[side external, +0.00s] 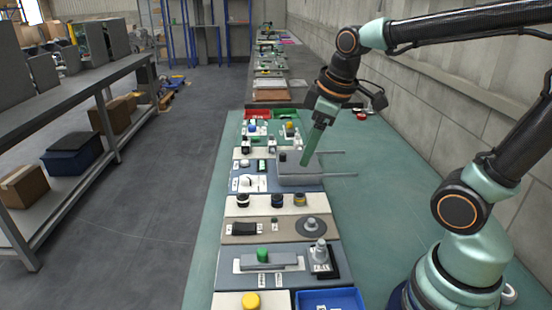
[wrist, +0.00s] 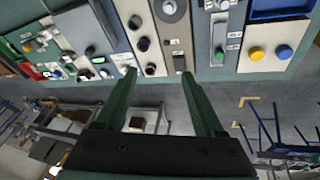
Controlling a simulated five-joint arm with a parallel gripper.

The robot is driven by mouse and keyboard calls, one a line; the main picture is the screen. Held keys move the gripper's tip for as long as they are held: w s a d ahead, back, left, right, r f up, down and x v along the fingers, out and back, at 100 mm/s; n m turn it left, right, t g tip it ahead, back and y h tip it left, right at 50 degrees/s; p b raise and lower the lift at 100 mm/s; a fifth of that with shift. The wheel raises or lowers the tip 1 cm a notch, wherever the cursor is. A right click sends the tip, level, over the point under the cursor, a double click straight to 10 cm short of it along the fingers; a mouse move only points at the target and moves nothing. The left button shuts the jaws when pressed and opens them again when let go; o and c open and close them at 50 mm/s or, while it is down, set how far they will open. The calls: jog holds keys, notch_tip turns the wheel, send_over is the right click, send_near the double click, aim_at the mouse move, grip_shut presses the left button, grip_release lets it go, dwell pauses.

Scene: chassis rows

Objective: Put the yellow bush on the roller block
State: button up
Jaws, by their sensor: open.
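A yellow round piece (side external: 250,301), which looks like the yellow bush, sits on a pale panel at the near end of the row. It also shows at the right of the wrist view (wrist: 256,53), apart from my gripper. I cannot tell for sure which part is the roller block; a grey block (side external: 298,177) with two rods sticking out to the right is one candidate. My gripper (side external: 307,160) hangs over that block in the side view. In the wrist view, my gripper (wrist: 157,73) has its two green fingers wide apart with nothing between them.
Several panels with small parts line the green bench (side external: 390,190). A blue tray (side external: 352,297) stands right of the yellow piece. A grey bar with a green cylinder (side external: 262,255) and a grey disc (side external: 298,229) lie between. The bench right of the panels is mostly clear.

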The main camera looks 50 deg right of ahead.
jog(key=shift+s+a+m+t, duration=0.25)
jog(key=shift+s+a+m, duration=0.25)
jog(key=shift+m, duration=0.4)
jog(key=shift+s+a+m+t, duration=0.35)
jog(key=shift+s+m, duration=0.35)
jog(key=shift+m, duration=0.2)
jog(key=shift+s+a+m+t, duration=0.2)
jog(key=shift+s+a+m, duration=0.3)
jog(key=shift+m, duration=0.4)
jog(key=shift+s+d+r, duration=0.1)
